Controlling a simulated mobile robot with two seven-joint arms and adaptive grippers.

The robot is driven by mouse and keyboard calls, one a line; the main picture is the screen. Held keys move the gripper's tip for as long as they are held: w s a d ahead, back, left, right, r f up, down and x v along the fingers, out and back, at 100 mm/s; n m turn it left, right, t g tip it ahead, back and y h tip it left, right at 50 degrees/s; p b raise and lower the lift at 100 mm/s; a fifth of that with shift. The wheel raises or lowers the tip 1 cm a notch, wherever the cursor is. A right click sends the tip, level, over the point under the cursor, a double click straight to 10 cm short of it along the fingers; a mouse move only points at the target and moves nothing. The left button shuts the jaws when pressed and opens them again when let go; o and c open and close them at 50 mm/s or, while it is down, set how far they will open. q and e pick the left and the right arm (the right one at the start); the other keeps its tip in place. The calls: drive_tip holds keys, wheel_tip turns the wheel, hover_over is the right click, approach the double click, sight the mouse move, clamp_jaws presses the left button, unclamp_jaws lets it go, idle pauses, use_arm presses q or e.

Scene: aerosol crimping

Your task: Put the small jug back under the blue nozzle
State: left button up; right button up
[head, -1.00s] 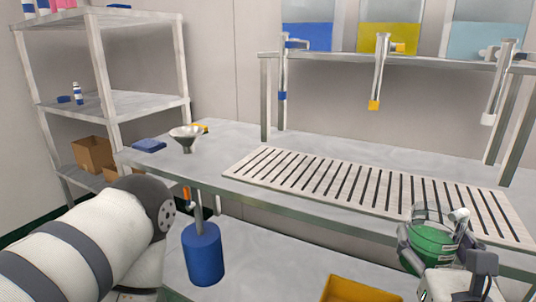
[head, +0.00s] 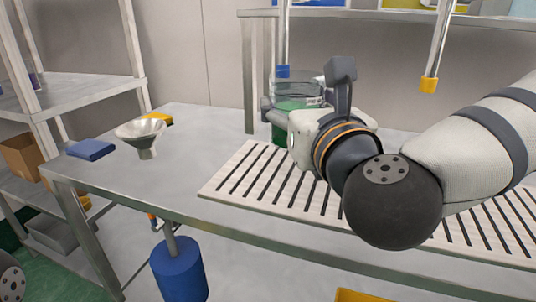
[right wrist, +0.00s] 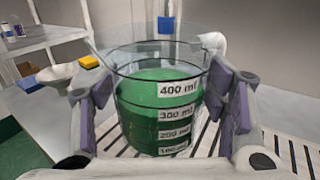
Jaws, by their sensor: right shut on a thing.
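The small jug (head: 287,128) is clear, with green liquid and white volume labels; it fills the middle of the right wrist view (right wrist: 160,110). My right gripper (head: 290,112) is shut around its sides, and its pads flank the jug in the right wrist view (right wrist: 170,105). The jug is upright near the left end of the slatted rack (head: 240,180). The blue nozzle (head: 283,71) is just above it in the head view. In the right wrist view the nozzle (right wrist: 166,25) shows beyond the far rim. Whether the jug touches the rack is hidden. My left gripper is out of view.
The yellow nozzle (head: 428,85) hangs to the right, behind my right arm. A blue cylinder (head: 179,270) stands below the front edge.

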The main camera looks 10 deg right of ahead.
drive_tip(key=w+f, duration=0.3)
drive_tip(key=w, duration=0.1)
drive_tip(key=w+d+f, duration=0.1)
drive_tip(key=w+f, duration=0.2)
drive_tip(key=w, duration=0.1)
drive_tip(key=w+f+b, duration=0.1)
drive_tip(key=w+f, duration=0.2)
drive_tip(key=shift+w+d+f, duration=0.1)
drive_tip(key=shift+w+d, duration=0.1)
drive_tip(key=shift+w, duration=0.2)
drive_tip(key=shift+w+f+b, duration=0.15)
drive_tip(key=shift+f+b, duration=0.2)
drive_tip(key=shift+f, duration=1.45)
drive_tip(key=o, duration=1.8)
drive_tip(key=shift+f, duration=0.1)
drive_tip(key=shift+c, duration=0.2)
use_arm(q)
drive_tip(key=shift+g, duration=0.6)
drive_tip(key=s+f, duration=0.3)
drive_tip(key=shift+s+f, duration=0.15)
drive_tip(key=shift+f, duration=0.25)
